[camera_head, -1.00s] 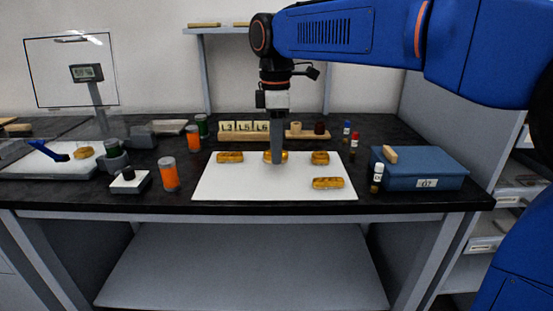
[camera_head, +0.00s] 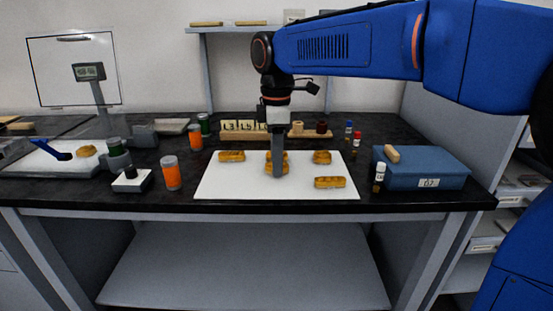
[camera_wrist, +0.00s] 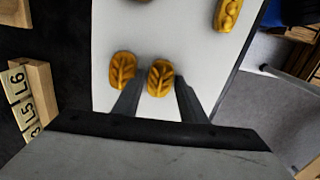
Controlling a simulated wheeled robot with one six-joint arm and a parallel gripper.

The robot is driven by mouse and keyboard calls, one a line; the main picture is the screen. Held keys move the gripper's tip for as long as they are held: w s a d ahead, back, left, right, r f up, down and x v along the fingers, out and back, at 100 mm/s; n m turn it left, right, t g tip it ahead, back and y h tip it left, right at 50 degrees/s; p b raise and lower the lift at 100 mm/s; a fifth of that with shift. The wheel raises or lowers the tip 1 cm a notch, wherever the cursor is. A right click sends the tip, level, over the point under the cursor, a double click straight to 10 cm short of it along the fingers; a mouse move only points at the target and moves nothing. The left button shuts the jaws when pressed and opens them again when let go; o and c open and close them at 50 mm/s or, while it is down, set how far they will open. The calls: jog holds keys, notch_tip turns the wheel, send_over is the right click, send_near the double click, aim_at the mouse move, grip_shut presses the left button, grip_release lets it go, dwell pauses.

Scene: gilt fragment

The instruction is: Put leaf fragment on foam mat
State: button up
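Two gold leaf-veined fragments lie side by side on a white sheet; the nearer one (camera_wrist: 160,77) shows between my fingertips in the wrist view, the other (camera_wrist: 122,70) just outside one finger. In the head view my gripper (camera_head: 277,174) partly hides both. My gripper (camera_wrist: 160,82) is open, its fingers on either side of the nearer leaf; I cannot tell whether they touch it. The white sheet (camera_head: 222,187) lies mid-bench. A raised white pad (camera_head: 45,163) at the left holds another gold piece (camera_head: 87,151). I cannot tell which surface is the foam mat.
More gold pieces lie on the sheet at left (camera_head: 231,156), back right (camera_head: 322,157) and front right (camera_head: 330,182). A labelled block rack (camera_head: 235,133) stands behind. Orange jars (camera_head: 171,173) stand left, a blue box (camera_head: 422,168) right. A blue-handled tool (camera_head: 57,152) lies on the pad.

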notch_tip(320, 180, up, 12)
jog(key=shift+r, duration=0.15)
dwell(0.4)
jog(key=shift+s, duration=0.1)
